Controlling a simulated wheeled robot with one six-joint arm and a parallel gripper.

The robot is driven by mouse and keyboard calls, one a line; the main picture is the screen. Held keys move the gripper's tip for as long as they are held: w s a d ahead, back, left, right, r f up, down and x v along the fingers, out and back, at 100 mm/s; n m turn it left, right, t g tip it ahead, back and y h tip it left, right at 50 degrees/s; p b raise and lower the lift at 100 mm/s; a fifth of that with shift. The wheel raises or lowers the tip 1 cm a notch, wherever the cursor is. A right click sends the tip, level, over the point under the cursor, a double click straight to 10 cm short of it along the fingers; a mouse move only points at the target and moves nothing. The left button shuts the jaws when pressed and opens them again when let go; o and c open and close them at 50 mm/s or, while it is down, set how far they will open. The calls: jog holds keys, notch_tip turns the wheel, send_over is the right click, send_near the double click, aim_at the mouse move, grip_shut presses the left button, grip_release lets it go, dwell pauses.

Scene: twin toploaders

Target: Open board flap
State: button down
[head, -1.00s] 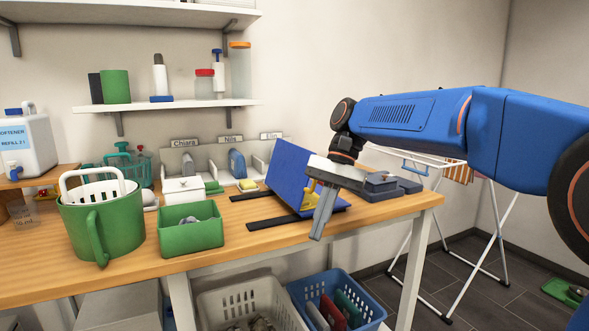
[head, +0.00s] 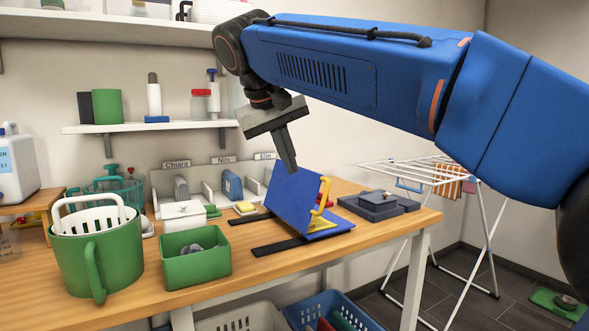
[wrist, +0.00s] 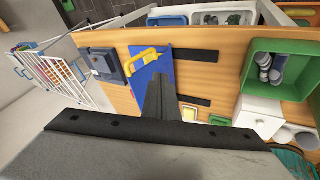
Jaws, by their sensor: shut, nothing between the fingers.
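The blue board (head: 292,203) stands on the wooden table, its large panel tilted up from a flat blue part (head: 338,226) at its foot. A yellow handle (head: 324,190) is on the panel's right side. In the wrist view the board (wrist: 139,77) and the yellow handle (wrist: 143,58) lie beyond my fingers, which hide part of the board. My gripper (head: 291,168) is shut and empty, pointing down at the panel's top edge. I cannot tell whether it touches the panel.
Two black strips (head: 280,246) lie by the board. A green bin (head: 196,265) and green bucket (head: 97,262) stand left, grey blocks (head: 371,206) right. A drying rack (head: 440,180) is beyond the table. Shelves (head: 150,127) line the wall.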

aim_at(326, 191)
jog(key=w+d+f, duration=0.5)
jog(key=f, duration=0.3)
jog(key=shift+w+d+f, duration=0.15)
jog(key=shift+d+f, duration=0.05)
jog(key=shift+d, duration=0.05)
jog(key=shift+w+d, duration=0.1)
jog(key=shift+w+d+f+g+y, duration=0.1)
jog(key=shift+w+d+g+y, duration=0.25)
jog(key=shift+w+d+y, duration=0.25)
jog(key=shift+w+d+g+y, duration=0.25)
jog(key=shift+d+g+y, duration=0.15)
jog(key=shift+d, duration=0.3)
jog(key=shift+w+d+f+m+g+y, duration=0.25)
jog(key=shift+w+d+f+g+y, duration=0.55)
jog(key=shift+d+f+y, duration=0.4)
jog(key=shift+w+d+f+m+g+y, duration=0.2)
jog(key=shift+w+d+f+g+y, duration=0.6)
jog(key=shift+d+f+y, duration=0.35)
jog(key=shift+w+d+f+m+g+y, duration=0.25)
jog(key=shift+w+d+f+g+y, duration=0.4)
jog(key=shift+w+d+f+y, duration=0.55)
jog(key=shift+s+d+r, duration=0.15)
jog(key=shift+s, duration=0.15)
